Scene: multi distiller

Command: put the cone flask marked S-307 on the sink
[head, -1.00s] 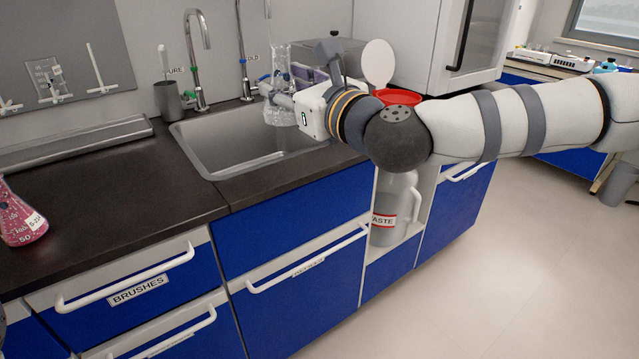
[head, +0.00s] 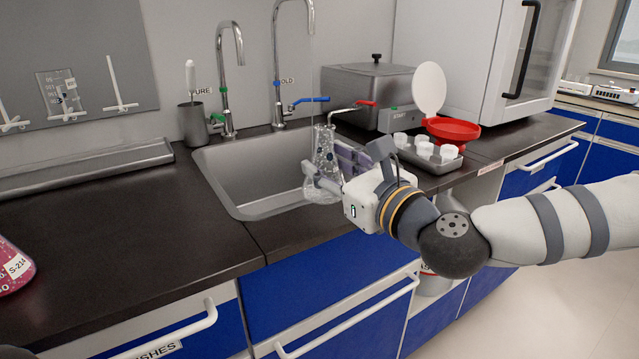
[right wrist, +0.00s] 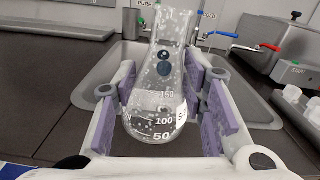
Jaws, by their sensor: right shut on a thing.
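A clear glass cone flask (head: 323,150) with measuring marks is upright in my right gripper (head: 328,172), which is shut around its body. In the right wrist view the flask (right wrist: 160,95) sits between the purple finger pads (right wrist: 214,115); only an edge of its label shows, so its marking cannot be read. The grey sink (head: 222,180) is set in the dark worktop, and the flask is over its right part. Whether the flask touches the sink cannot be told. A pink flask (head: 12,268) labelled S-214 is at the left edge. My left gripper is not in view.
The cold tap (head: 278,70) stands behind the flask and the pure-water tap (head: 222,80) farther left. A grey box (head: 365,95), a tray of white cups (head: 428,152) and a red funnel (head: 452,131) are at the right. The worktop left of the sink (head: 130,220) is largely clear.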

